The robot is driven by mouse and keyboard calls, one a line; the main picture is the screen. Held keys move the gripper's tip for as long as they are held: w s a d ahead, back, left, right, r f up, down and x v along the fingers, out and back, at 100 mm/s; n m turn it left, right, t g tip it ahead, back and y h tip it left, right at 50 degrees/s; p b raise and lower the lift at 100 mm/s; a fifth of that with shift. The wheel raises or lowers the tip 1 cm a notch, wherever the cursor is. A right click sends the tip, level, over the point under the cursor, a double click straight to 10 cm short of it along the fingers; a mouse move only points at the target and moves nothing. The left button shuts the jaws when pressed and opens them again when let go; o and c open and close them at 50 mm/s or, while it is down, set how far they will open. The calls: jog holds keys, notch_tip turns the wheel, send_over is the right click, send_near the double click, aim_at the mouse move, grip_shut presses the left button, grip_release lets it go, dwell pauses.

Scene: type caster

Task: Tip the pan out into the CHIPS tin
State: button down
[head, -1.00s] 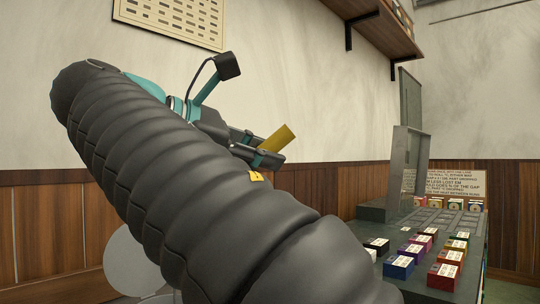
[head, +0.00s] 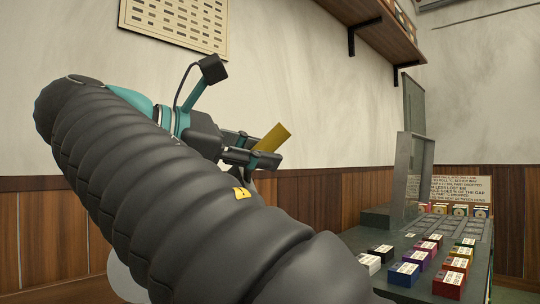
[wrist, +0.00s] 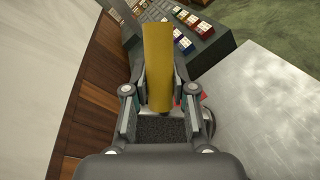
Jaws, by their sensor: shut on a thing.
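My gripper (head: 254,152) is held up off the bench and shut on a flat yellow piece, which I take to be the pan (head: 272,138). In the wrist view the pan (wrist: 158,65) stands as a long yellow strip between the two fingers of my gripper (wrist: 160,88). Its inside and anything in it cannot be made out. No tin with a readable CHIPS label shows.
A dark bench (head: 378,274) at the right bears several small coloured boxes (head: 447,283) and an upright grey metal plate (head: 412,180). A lettered sign (head: 462,188) stands behind. A pale grey surface (wrist: 265,110) lies at the right in the wrist view. A shelf (head: 375,22) hangs above.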

jog(key=shift+s+a+r, duration=0.25)
jog(key=shift+s, duration=0.05)
dwell(0.4)
jog(key=shift+s+a+r+t+h, duration=0.1)
jog(key=shift+s+a+t+h, duration=0.1)
jog(key=shift+a+t+h, duration=0.15)
jog(key=shift+s+a+r+t+h, duration=0.45)
jog(key=shift+s+a+h, duration=0.15)
jog(key=shift+s, duration=0.15)
dwell(0.5)
jog(key=shift+s+a+r+t+h, duration=0.2)
jog(key=shift+s+a+t+h, duration=0.3)
jog(key=shift+s+a, duration=0.3)
dwell(0.6)
jog(key=shift+s+a, duration=0.2)
jog(key=shift+a, duration=0.05)
jog(key=shift+s+r+h, duration=0.1)
jog(key=shift+h, duration=0.15)
jog(key=shift+s+a, duration=0.25)
jog(key=shift+a, duration=0.1)
jog(key=shift+s+a+t+h, duration=0.25)
jog(key=shift+t+h, duration=0.05)
jog(key=shift+t, duration=0.1)
jog(key=shift+s+a+m+t+h, duration=0.4)
jog(key=shift+s+a+t+h, duration=0.4)
jog(key=shift+s+a, duration=0.45)
dwell(0.9)
